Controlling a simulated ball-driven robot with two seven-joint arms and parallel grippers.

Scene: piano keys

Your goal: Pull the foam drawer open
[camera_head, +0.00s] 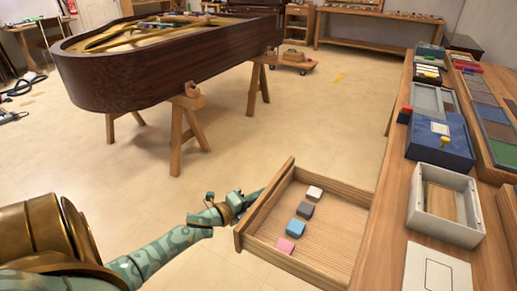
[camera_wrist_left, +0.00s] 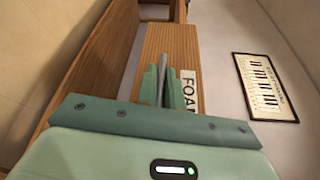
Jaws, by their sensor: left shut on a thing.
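The wooden foam drawer (camera_head: 335,220) stands pulled out from the bench, its inside visible from above. Small blocks lie in it in a row: white (camera_head: 314,192), grey (camera_head: 305,210), blue (camera_head: 296,228) and pink (camera_head: 285,245). In the left wrist view, its wooden front (camera_wrist_left: 172,42) carries a partly hidden label reading "FOA" (camera_wrist_left: 188,88). My left gripper (camera_head: 243,202) is at the outer side of the drawer front. In the wrist view, its green fingers (camera_wrist_left: 163,90) are shut on a grey bar handle (camera_wrist_left: 162,68). My right gripper is out of view.
The workbench (camera_head: 385,225) on the right holds a pale box (camera_head: 443,229), a blue box (camera_head: 440,160) and trays. A piano body (camera_head: 180,65) rests on wooden trestles (camera_head: 187,125) behind. Open floor (camera_head: 300,110) lies between them.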

